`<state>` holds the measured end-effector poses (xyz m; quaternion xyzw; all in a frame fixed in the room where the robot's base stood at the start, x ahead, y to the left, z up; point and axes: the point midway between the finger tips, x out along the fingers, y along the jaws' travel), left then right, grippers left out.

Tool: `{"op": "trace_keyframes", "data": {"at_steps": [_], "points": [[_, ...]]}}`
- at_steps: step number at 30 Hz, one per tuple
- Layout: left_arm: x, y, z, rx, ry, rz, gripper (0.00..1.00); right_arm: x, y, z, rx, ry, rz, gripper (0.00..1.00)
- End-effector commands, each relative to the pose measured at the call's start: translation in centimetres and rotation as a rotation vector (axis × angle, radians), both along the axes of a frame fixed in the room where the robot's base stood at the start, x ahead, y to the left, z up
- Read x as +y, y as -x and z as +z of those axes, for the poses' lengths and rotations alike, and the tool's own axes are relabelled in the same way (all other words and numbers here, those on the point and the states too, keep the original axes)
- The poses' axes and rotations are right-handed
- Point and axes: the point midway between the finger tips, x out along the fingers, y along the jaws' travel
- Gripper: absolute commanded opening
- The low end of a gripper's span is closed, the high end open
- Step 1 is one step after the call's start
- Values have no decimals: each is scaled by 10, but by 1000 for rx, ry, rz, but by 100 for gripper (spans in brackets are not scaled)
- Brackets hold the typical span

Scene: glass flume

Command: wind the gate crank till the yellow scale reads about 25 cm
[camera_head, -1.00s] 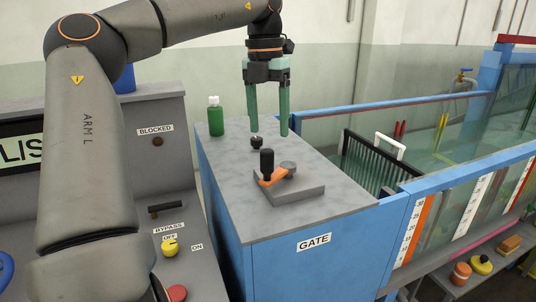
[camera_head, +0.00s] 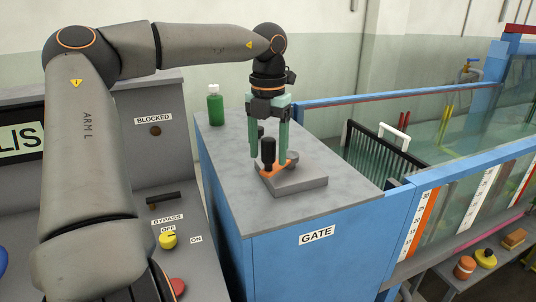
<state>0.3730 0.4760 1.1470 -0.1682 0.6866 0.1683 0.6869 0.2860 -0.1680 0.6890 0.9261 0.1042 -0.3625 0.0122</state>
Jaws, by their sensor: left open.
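The gate crank has an orange arm (camera_head: 273,171) and an upright black handle (camera_head: 268,153), on a grey block (camera_head: 297,181) on top of the blue GATE cabinet. My left gripper (camera_head: 269,157) points down just over the crank, open. Its two green fingers show to the left and right of the black handle; I cannot tell whether they touch it. A thin yellow strip (camera_head: 445,125) stands in the glass flume, too small to read. Numbered scales (camera_head: 421,225) in white and orange are on the flume's front. My right gripper is out of view.
A green bottle (camera_head: 215,106) stands at the back left of the cabinet top (camera_head: 237,190). A panel with a yellow knob (camera_head: 168,240) is on the left. Blue rails (camera_head: 345,101) edge the flume on the right.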

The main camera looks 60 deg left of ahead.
Motion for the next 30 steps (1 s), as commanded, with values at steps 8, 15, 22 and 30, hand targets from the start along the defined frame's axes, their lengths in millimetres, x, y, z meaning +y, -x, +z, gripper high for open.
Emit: {"op": "trace_keyframes", "data": {"at_steps": [8,15,22,30], "points": [[0,0,-12,0,1,-1,69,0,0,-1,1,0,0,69],[0,0,-11,0,1,-1,60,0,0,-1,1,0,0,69],[0,0,-11,0,1,-1,34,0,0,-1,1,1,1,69],[0,0,-11,0,1,-1,4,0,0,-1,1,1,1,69]]}}
